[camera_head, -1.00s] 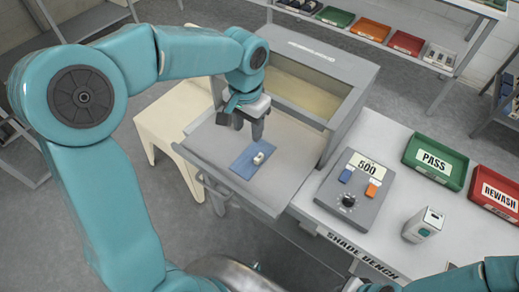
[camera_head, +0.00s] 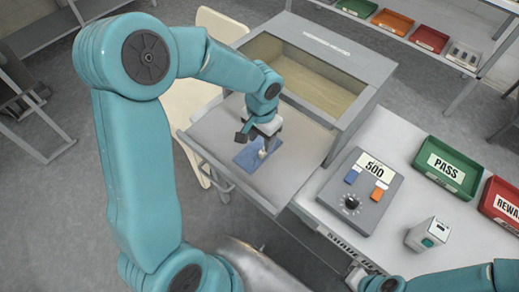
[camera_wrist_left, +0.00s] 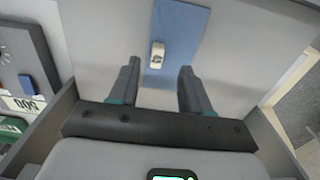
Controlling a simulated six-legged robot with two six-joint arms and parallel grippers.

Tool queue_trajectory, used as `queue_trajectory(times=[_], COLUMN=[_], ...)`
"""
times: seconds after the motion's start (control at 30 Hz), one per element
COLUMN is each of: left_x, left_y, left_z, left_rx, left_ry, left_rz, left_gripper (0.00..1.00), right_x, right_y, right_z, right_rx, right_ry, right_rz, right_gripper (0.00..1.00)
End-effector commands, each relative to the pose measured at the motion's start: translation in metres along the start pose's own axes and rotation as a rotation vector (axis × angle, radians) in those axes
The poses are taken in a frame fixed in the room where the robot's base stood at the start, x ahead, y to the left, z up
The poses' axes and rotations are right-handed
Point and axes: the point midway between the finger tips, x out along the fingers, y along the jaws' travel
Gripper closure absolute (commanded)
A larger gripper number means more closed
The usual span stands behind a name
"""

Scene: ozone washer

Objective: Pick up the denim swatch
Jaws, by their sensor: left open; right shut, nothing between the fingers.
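The denim swatch (camera_head: 245,158) is a flat blue rectangle lying on the grey tray-like shelf (camera_head: 208,135) of the washer. In the left wrist view it shows as a blue strip (camera_wrist_left: 187,32) ahead of the fingers. A small pale tag or clip (camera_wrist_left: 157,54) sits on it. My left gripper (camera_head: 262,143) is open above the swatch, its fingers pointing down. In the wrist view the open fingers (camera_wrist_left: 158,80) stand to either side of the swatch's near end, with nothing between them. The gripper hides part of the swatch in the head view.
The washer's open chamber (camera_head: 300,80) stands behind the shelf. To the right, the bench holds a control box (camera_head: 365,195) marked 500, a small white device (camera_head: 428,235), a green PASS tray (camera_head: 447,167) and a red REWASH tray (camera_head: 503,205).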

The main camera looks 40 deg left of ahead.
Motion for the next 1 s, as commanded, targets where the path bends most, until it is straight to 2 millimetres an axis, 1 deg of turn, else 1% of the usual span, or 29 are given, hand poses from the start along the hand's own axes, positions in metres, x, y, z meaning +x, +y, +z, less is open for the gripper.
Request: queue_trajectory(times=[0.13, 0.3, 0.4, 0.5, 0.67, 0.77, 0.8, 0.83, 1.0], left_x=[0.012, 0.041, 0.052, 0.055, 0.055, 0.055, 0.055, 0.055, 0.055], left_y=[0.001, 0.004, 0.003, 0.003, 0.003, 0.003, 0.003, 0.003, 0.003], left_z=[-0.002, -0.007, -0.008, -0.008, -0.008, -0.008, -0.008, -0.008, -0.008], left_rx=[0.0, 0.0, 0.0, 0.0, 0.0, 0.0, 0.0, 0.0, 0.0], left_ry=[-0.004, -0.004, -0.002, 0.0, 0.001, 0.001, 0.001, 0.001, 0.001], left_rz=[0.0, 0.001, 0.001, 0.0, 0.0, 0.0, 0.0, 0.0, 0.0], left_gripper=[0.52, 0.52, 0.52, 0.52, 0.52, 0.81, 0.94, 1.0, 1.0], right_x=[-0.003, -0.007, -0.008, -0.008, -0.007, -0.007, -0.007, -0.007, -0.007], right_y=[-0.001, -0.003, -0.003, -0.003, -0.003, -0.003, -0.003, -0.003, -0.003], right_z=[0.0, 0.0, 0.0, 0.0, 0.0, 0.0, 0.0, 0.0, 0.0], right_rx=[0.0, 0.0, 0.0, 0.0, 0.0, 0.0, 0.0, 0.0, 0.0], right_ry=[0.0, 0.001, 0.0, 0.0, 0.0, 0.0, 0.0, 0.0, 0.0], right_rz=[0.0, 0.0, 0.0, 0.0, 0.0, 0.0, 0.0, 0.0, 0.0], right_gripper=[1.0, 1.0, 1.0, 1.0, 1.0, 1.0, 1.0, 1.0, 1.0])
